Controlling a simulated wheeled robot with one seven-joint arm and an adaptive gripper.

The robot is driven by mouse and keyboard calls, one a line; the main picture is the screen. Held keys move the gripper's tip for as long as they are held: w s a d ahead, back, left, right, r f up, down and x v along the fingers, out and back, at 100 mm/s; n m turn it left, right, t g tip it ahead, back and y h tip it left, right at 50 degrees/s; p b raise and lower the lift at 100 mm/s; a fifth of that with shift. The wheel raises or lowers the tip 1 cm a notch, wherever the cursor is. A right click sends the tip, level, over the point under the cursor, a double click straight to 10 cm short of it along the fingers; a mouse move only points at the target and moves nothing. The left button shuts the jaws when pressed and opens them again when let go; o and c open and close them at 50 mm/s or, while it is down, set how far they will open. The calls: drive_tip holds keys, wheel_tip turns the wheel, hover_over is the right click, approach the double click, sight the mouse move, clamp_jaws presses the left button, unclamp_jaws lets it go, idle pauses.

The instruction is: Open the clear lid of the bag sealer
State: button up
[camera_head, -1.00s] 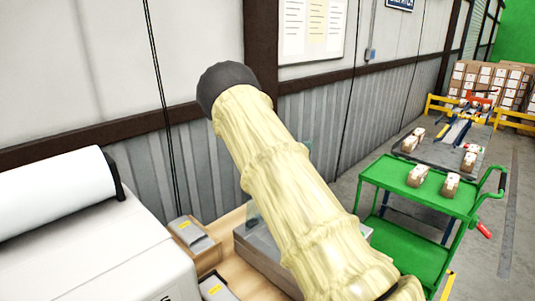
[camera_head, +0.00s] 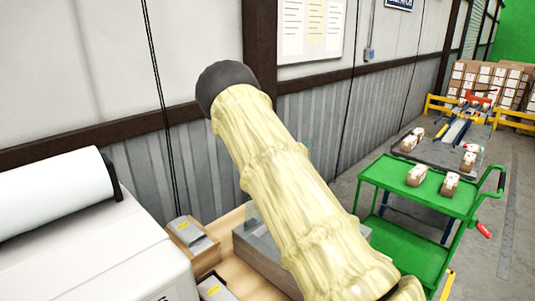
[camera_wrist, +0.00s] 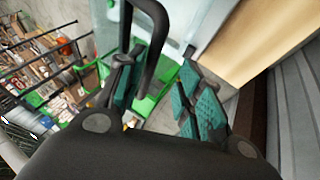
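The bag sealer, a grey box (camera_head: 262,252), sits on the wooden bench in the head view, largely hidden behind my sleeved arm. A faint see-through edge of its clear lid (camera_head: 251,214) shows just left of my arm. The lid's angle is hard to tell. In the wrist view, a pale translucent pane (camera_wrist: 190,25), apparently the lid, lies beyond the fingers. My gripper (camera_wrist: 160,92) has its teal-padded fingers apart, with a gap between them. A black curved bar crosses in front of this gap; I cannot tell whether it touches the fingers. The head view hides my gripper.
Small grey devices in a wooden tray (camera_head: 195,236) stand left of the sealer. A large white machine with a roll (camera_head: 100,255) fills the lower left. A green cart (camera_head: 420,190) with small cartons stands right. The corrugated wall (camera_head: 330,125) is behind the bench.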

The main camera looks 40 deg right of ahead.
drive_tip(key=v, duration=1)
drive_tip(key=shift+r, duration=0.15)
drive_tip(key=shift+a, duration=0.1)
drive_tip(key=shift+a, duration=0.1)
